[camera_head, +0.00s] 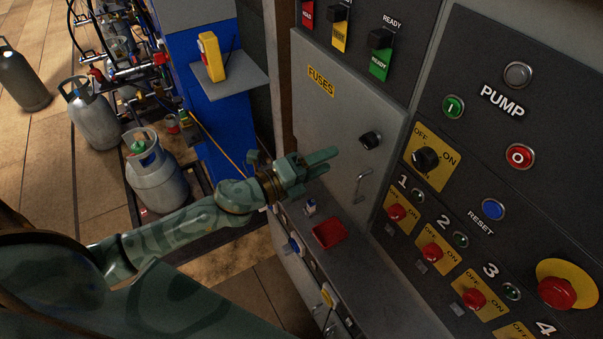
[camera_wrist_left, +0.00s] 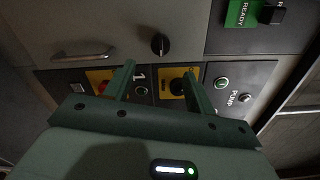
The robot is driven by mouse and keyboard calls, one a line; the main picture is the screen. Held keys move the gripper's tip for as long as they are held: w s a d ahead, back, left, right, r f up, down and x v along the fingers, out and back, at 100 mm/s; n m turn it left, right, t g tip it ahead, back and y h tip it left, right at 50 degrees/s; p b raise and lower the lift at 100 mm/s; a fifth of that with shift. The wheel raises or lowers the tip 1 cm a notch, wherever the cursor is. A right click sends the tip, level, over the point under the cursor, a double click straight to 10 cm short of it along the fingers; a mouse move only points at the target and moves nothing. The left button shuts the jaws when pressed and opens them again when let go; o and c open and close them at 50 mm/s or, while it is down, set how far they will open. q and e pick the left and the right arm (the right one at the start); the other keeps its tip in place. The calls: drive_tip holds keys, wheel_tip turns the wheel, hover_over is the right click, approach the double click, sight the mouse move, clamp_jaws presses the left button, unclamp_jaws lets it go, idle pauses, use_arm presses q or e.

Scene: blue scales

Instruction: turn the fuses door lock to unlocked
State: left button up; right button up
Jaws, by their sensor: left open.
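The grey fuses door (camera_head: 335,130) carries a yellow FUSES label (camera_head: 321,81) and shows closed in the head view. Its black lock knob (camera_head: 371,140) sits near the door's right edge, above a metal handle (camera_head: 362,185). In the left wrist view the lock knob (camera_wrist_left: 160,44) is beyond and above the fingertips, with the handle (camera_wrist_left: 83,52) to its left. My left gripper (camera_head: 331,159) is open and empty, in front of the door, left of the knob and apart from it. Its fingers (camera_wrist_left: 158,73) also show in the left wrist view. My right gripper is not in view.
Right of the door is a dark panel with a PUMP section, a black OFF/ON switch (camera_head: 425,159) and several red knobs. A red tray (camera_head: 329,233) lies on the ledge below the door. Gas cylinders (camera_head: 157,178) stand on the floor at left, near a blue cabinet (camera_head: 213,120).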

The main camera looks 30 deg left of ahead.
use_arm(q)
drive_tip(key=b+v, duration=0.1)
drive_tip(key=v, duration=0.4)
drive_tip(key=shift+s, duration=0.1)
idle(0.3)
